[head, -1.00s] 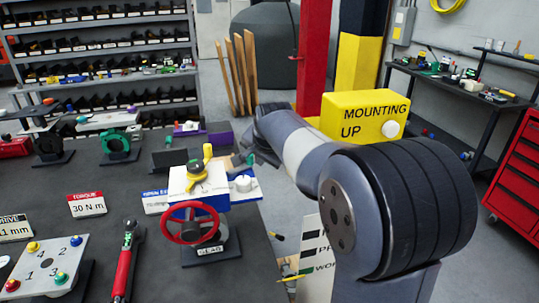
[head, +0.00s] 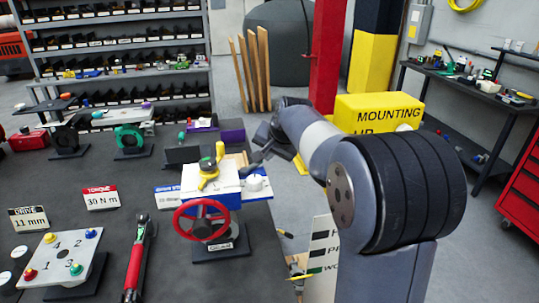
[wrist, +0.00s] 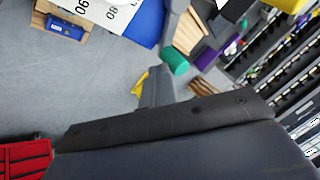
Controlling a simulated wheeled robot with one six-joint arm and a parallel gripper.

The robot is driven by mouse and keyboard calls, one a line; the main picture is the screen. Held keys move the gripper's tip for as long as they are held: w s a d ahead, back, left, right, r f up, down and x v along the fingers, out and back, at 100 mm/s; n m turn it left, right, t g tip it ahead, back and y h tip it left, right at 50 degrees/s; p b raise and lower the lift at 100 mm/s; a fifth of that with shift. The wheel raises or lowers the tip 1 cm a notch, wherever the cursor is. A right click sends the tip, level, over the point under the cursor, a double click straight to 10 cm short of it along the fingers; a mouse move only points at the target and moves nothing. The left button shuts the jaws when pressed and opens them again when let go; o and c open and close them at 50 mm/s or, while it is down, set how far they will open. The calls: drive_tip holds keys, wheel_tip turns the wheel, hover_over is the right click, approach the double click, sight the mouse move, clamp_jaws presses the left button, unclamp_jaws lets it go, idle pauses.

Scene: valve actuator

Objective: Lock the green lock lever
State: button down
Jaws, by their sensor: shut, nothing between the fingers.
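A valve actuator (head: 215,197) with a white top, blue sides and red handwheel (head: 206,220) stands on the dark bench. I cannot tell for certain whether this is the green lock lever. My gripper (head: 259,155) is small and dark, just right of the actuator's top, and looks apart from it. In the wrist view, a green cylinder (wrist: 174,61) lies beyond my grey fingers (wrist: 157,88), with a white numbered panel (wrist: 100,12) at upper left. My gripper is shut and empty.
A red torque wrench (head: 136,265) and a button panel (head: 58,258) lie left of the actuator. A green valve (head: 131,140) stands behind. A yellow mounting box (head: 375,112) is beyond my arm. Floor is open right of the bench.

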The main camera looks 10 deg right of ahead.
drive_tip(key=shift+w+a+p, duration=0.2)
drive_tip(key=shift+w+p, duration=0.2)
drive_tip(key=shift+w, duration=0.5)
drive_tip(key=shift+s, duration=0.15)
drive_tip(key=b+v, duration=0.2)
drive_tip(key=v, duration=0.9)
drive_tip(key=shift+s, duration=0.55)
drive_tip(key=shift+f, duration=0.1)
